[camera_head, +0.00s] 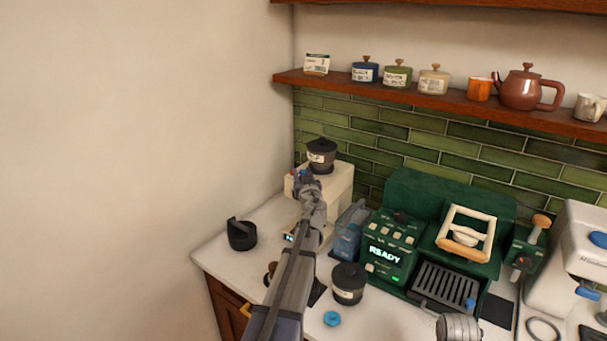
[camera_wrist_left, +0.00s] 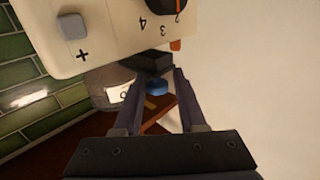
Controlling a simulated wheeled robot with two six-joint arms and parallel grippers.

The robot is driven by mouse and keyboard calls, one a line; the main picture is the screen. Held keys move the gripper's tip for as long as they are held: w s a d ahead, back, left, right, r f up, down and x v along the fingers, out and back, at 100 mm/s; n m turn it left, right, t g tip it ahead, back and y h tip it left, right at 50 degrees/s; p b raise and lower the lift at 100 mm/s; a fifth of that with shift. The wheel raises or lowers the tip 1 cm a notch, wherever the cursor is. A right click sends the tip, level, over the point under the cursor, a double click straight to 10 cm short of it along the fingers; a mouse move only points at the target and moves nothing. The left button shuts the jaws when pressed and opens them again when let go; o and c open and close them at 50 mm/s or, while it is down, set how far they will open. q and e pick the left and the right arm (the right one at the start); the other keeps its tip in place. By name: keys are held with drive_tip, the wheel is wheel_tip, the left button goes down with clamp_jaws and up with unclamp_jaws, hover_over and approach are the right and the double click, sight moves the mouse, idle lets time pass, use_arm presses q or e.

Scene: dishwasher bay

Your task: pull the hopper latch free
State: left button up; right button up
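The cream grinder (camera_head: 340,182) stands in the back left corner of the counter with a dark hopper (camera_head: 321,156) on top. My left gripper (camera_head: 306,178) is at the grinder's upper left side, just below the hopper. In the left wrist view the hopper (camera_wrist_left: 103,88) with its white label lies past the fingers, beside a black collar (camera_wrist_left: 152,60). A small blue knob (camera_wrist_left: 157,87), which looks like the latch, shows between the two fingers. The fingers are apart, with gaps on both sides. Contact cannot be told.
A black bin (camera_head: 241,236) stands left of the grinder. A dark canister (camera_head: 348,284), a blue disc (camera_head: 332,318) and a green coffee machine (camera_head: 392,250) stand to the right. A wooden shelf (camera_head: 440,103) with jars runs above.

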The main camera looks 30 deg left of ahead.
use_arm(q)
drive_tip(key=shift+o, duration=0.2)
drive_tip(key=v, duration=0.7)
drive_tip(key=shift+s+d, duration=0.2)
drive_tip(key=shift+s, duration=0.15)
